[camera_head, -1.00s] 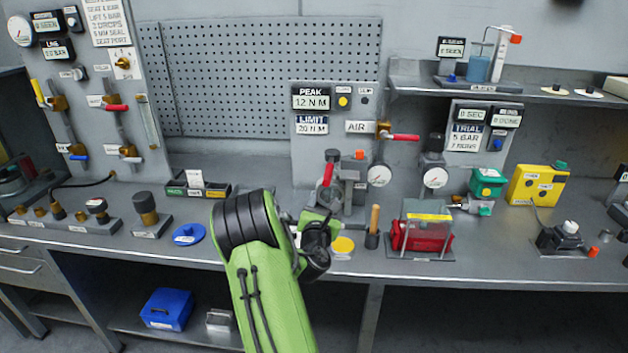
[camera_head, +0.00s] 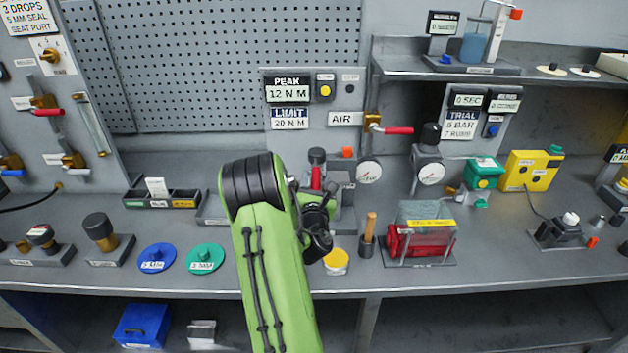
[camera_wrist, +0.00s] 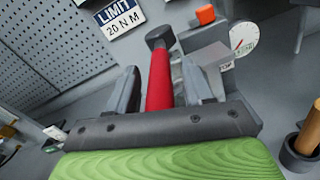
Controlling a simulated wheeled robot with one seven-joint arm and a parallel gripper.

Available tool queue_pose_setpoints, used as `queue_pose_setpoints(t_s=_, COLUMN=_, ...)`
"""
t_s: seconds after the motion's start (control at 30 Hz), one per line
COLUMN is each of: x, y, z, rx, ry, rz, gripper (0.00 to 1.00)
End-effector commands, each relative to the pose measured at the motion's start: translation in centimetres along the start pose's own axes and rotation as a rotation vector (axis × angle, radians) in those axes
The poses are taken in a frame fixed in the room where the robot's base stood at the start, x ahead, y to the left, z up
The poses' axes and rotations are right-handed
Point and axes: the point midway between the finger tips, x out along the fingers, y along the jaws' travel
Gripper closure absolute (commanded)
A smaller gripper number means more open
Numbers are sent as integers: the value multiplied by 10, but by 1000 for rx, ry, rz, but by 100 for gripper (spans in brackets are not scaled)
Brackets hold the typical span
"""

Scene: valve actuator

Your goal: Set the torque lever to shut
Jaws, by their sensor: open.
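The torque lever is a red handle with a dark knob at its top. In the head view the lever (camera_head: 316,178) stands on a grey fixture at the bench's middle, its lower part hidden by my gripper. My gripper (camera_head: 318,208) is at the near side of this fixture. In the wrist view the red lever (camera_wrist: 160,82) rises between the two open fingers of my gripper (camera_wrist: 163,85), with a finger on each side. I cannot tell whether either finger touches it. Panels behind read peak 12 N M (camera_head: 288,92) and limit 20 N M (camera_head: 290,118).
Right of the fixture stand a gauge (camera_head: 368,171), a wooden-handled tool in a holder (camera_head: 369,228) and a clear guard over a red part (camera_head: 425,235). A yellow-topped container (camera_head: 336,260) is close by my gripper. Blue (camera_head: 156,257) and green (camera_head: 205,258) discs lie left.

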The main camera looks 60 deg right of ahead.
Motion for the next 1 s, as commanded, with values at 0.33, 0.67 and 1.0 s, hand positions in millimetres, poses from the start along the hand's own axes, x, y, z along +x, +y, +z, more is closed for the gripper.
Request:
queue_pose_setpoints(t_s=0.33, x=0, y=0, z=0, rx=0, ry=0, rz=0, gripper=95)
queue_pose_setpoints(t_s=0.67, x=0, y=1, z=0, rx=0, ry=-1, rz=0, gripper=100)
queue_pose_setpoints(t_s=1.0, x=4, y=12, z=-9, rx=-10, ry=-22, rz=-58, gripper=100)
